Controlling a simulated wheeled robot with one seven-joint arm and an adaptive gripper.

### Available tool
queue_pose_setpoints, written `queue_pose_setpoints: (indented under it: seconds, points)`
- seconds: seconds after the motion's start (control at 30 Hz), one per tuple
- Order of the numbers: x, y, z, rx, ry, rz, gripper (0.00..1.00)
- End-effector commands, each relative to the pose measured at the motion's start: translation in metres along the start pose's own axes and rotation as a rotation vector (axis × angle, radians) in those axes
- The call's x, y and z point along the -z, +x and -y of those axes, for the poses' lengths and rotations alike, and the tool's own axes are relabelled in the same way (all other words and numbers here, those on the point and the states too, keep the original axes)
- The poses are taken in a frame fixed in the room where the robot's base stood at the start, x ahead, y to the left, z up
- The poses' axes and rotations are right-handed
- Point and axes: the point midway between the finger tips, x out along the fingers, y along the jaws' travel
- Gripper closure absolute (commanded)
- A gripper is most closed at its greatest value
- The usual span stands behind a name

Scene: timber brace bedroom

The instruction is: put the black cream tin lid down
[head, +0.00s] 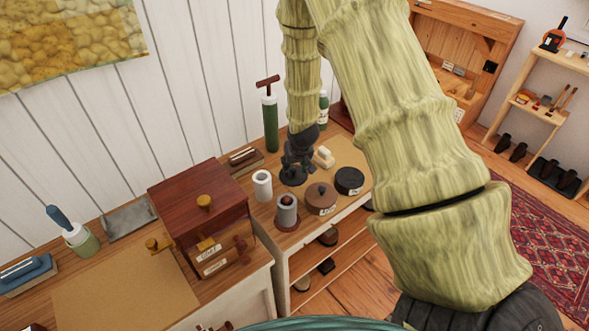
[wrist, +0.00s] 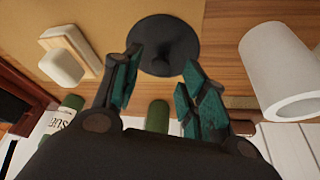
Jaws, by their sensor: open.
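The black cream tin lid (wrist: 160,30) is a dark round disc with a knob. It lies flat on the worktop, across the edge of a tan mat and bare wood. In the head view the lid (head: 291,178) shows below my gripper (head: 298,160). In the wrist view my gripper (wrist: 163,62) is open, its green-lined fingertips apart at the near side of the lid, with the knob between and just beyond them. Whether a finger touches the lid cannot be told. A black tin (head: 349,181) with a pale label stands to the right.
A cream block (head: 324,156) sits right of my gripper; a green pump (head: 270,122) stands behind. A wooden box (head: 200,215) is further left.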

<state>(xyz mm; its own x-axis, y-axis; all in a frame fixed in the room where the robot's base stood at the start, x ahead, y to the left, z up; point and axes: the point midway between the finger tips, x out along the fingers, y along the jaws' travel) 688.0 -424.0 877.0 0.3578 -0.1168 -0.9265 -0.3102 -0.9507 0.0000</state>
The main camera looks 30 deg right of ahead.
Motion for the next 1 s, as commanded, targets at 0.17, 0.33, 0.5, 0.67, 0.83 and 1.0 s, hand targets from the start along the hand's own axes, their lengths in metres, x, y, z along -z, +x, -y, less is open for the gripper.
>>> queue_pose_setpoints:
  seconds: [0.17, 0.33, 0.5, 0.67, 0.83, 1.0]
  points:
    - [0.001, -0.020, 0.000, 0.001, -0.001, -0.002, 0.57]
    - [0.001, -0.040, 0.000, 0.001, 0.000, -0.002, 0.57]
    - [0.000, -0.059, 0.000, 0.001, 0.000, -0.001, 0.57]
    - [0.000, -0.074, 0.000, 0.000, -0.001, -0.001, 0.57]
    - [0.000, -0.085, 0.000, 0.000, 0.000, 0.000, 0.57]
    - [0.000, -0.089, 0.000, 0.000, 0.000, 0.000, 0.57]
